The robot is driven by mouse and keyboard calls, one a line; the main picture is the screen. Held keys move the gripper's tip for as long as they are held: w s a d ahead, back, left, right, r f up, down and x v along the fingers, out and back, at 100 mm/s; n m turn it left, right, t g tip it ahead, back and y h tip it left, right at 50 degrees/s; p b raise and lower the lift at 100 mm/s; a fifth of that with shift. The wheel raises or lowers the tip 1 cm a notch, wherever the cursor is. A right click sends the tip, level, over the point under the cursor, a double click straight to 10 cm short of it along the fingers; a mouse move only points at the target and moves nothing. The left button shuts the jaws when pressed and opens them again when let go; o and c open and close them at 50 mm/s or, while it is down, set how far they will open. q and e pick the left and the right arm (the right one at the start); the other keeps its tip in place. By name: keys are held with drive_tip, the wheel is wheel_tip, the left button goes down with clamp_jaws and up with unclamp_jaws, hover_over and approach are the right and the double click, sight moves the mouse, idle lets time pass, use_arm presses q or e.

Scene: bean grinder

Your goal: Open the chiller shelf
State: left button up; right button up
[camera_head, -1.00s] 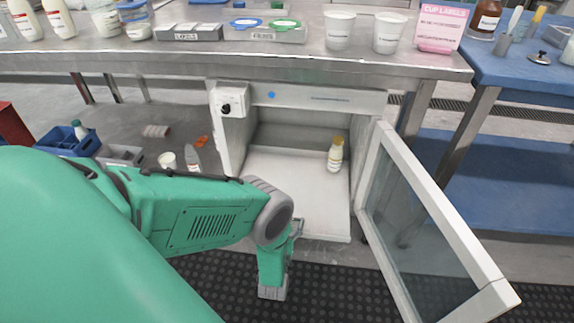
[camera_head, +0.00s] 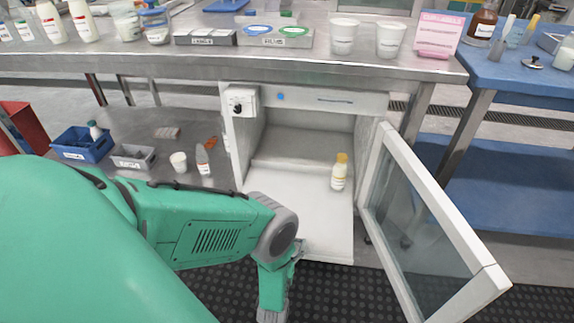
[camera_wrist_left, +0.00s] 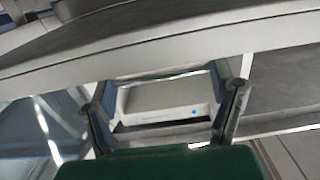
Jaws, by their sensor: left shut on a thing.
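The chiller (camera_head: 300,98) is a white cabinet under the steel table, with its glass door (camera_head: 428,225) swung open to the right. Its pale chiller shelf (camera_head: 305,215) juts out at the front. A small white bottle with a yellow cap (camera_head: 339,172) stands upright on the shelf. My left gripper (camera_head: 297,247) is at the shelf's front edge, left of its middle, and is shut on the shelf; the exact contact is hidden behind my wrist. My right gripper is not in view.
The steel table (camera_head: 210,58) holds bottles, cups, trays and a pink sign (camera_head: 440,33). Blue (camera_head: 80,144) and grey (camera_head: 133,156) bins, a cup and a bottle stand left of the chiller. A blue table (camera_head: 510,72) stands right. Dark matting (camera_head: 345,290) lies in front.

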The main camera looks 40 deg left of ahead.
use_arm(q)
drive_tip(key=o, duration=1.7)
drive_tip(key=shift+v, duration=3.75)
drive_tip(key=shift+w, duration=0.1)
